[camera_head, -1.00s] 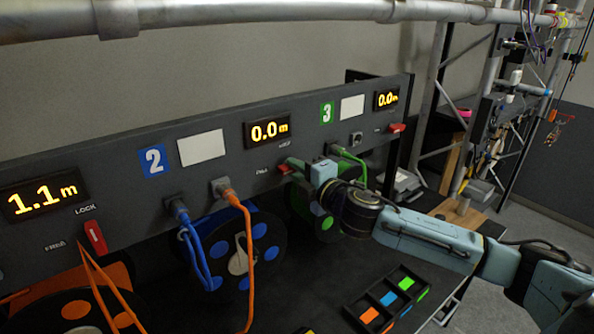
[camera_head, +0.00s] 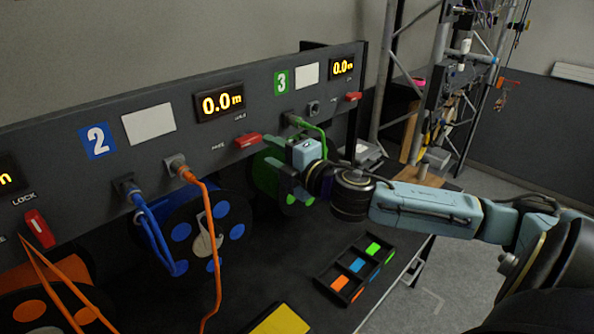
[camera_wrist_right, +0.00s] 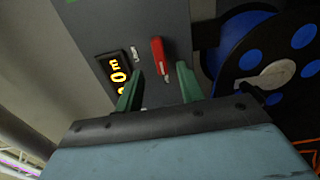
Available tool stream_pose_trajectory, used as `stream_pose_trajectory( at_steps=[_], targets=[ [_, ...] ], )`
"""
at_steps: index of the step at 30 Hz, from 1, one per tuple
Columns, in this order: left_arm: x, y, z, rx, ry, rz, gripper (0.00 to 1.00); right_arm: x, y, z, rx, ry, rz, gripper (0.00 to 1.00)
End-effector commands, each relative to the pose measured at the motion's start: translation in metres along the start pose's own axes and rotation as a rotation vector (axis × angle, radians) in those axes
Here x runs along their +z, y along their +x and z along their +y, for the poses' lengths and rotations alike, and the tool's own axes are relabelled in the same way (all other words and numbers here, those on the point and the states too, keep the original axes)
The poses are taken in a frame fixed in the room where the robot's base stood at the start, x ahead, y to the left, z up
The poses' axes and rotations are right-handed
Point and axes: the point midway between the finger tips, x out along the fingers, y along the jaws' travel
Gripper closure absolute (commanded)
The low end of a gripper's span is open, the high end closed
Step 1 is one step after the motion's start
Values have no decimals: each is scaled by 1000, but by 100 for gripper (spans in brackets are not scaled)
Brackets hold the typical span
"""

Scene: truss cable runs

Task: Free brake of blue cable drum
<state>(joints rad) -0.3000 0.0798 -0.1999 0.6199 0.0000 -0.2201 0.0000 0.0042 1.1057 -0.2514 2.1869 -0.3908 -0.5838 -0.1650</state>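The blue cable drum (camera_head: 178,262) sits below the grey panel marked 2, with blue discs on its dark face; its blue parts also show at the right of the right wrist view (camera_wrist_right: 236,36). Its red brake lever (camera_head: 247,141) lies roughly level along the panel, beside the FREE label and below the 0.0 m display. In the right wrist view the red lever (camera_wrist_right: 158,56) is ahead of and between my fingertips, apart from them. My right gripper (camera_head: 273,160) is open and empty, just below and right of the lever. My left gripper is not in view.
A blue cable (camera_head: 148,228) and orange cable (camera_head: 212,240) hang from panel plugs. A green drum (camera_head: 268,178) stands behind my right gripper. A black tray (camera_head: 322,279) with coloured tiles lies on the dark bench. Another red lever (camera_head: 40,228) is at left.

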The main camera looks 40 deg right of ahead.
Motion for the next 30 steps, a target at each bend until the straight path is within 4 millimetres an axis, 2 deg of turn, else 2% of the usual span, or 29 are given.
stream_pose_trajectory(
  at_steps=[3,15,22,30],
  targets=[
    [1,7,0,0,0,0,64,-1,-16,-2,-3,-4,3,62],
    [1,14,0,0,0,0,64,-1,-52,-1,-2,1,2,62],
    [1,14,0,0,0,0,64,-1,-64,0,-1,1,2,62],
    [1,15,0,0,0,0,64,-1,-68,1,2,-1,2,62]
  ],
)
